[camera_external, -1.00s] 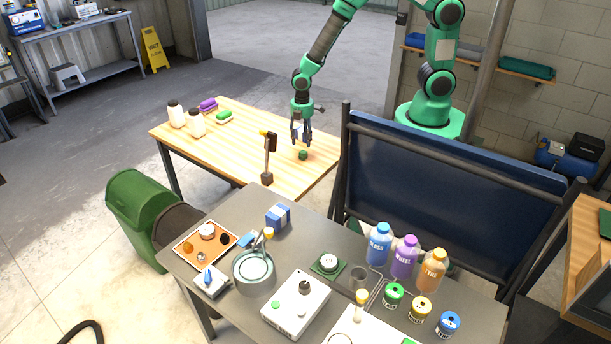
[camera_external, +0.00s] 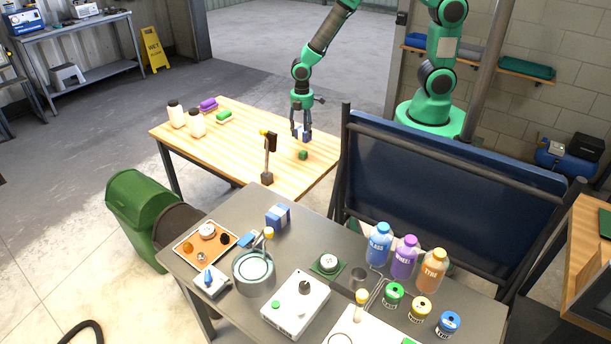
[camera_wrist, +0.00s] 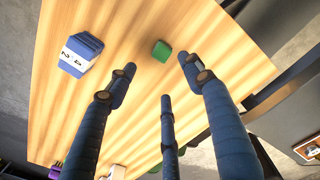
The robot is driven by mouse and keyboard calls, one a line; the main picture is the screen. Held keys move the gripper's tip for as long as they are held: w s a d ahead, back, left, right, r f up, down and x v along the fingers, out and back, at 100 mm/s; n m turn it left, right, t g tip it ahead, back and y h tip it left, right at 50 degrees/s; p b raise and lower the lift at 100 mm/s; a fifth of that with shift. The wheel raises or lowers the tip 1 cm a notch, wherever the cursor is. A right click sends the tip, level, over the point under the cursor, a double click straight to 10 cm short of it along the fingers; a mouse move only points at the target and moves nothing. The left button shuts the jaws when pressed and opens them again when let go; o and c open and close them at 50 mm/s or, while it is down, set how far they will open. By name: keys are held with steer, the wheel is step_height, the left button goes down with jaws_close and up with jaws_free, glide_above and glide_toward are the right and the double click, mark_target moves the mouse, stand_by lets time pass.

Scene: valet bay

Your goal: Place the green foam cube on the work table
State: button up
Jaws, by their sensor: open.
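The green foam cube (camera_external: 303,155) rests on the light wooden table (camera_external: 240,140), near its right side. It also shows in the wrist view (camera_wrist: 161,51), on bare wood beyond my fingertips. My gripper (camera_external: 301,136) is above the table, just behind and above the cube in the outside view. Its three dark blue fingers (camera_wrist: 160,78) are spread, with nothing between them. The cube stands apart from the fingers.
A blue box with a white label (camera_wrist: 80,54) stands on the wooden table near the cube. A small post stand (camera_external: 267,178) is at the front edge. White bottles (camera_external: 186,120) and sponges stand at the far left. A grey table (camera_external: 215,305) with many items is in front.

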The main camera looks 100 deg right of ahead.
steer(key=shift+r, duration=0.1)
steer(key=s+a+r+m+t, duration=0.1)
steer(key=s+a+r+m, duration=0.15)
steer(key=r, duration=1.05)
steer(key=s+a+r+m+t, duration=0.1)
steer(key=s+a+r+t, duration=0.2)
steer(key=r, duration=1)
steer(key=s+a+r+m, duration=0.1)
steer(key=s+a+r, duration=0.1)
steer(key=s+r, duration=0.4)
steer(key=s+a+r+m+t, duration=0.1)
steer(key=s+a+r+m, duration=0.1)
steer(key=s+r, duration=0.5)
steer(key=s, duration=0.6)
steer(key=shift+r+t, duration=0.2)
steer(key=shift+t, duration=0.1)
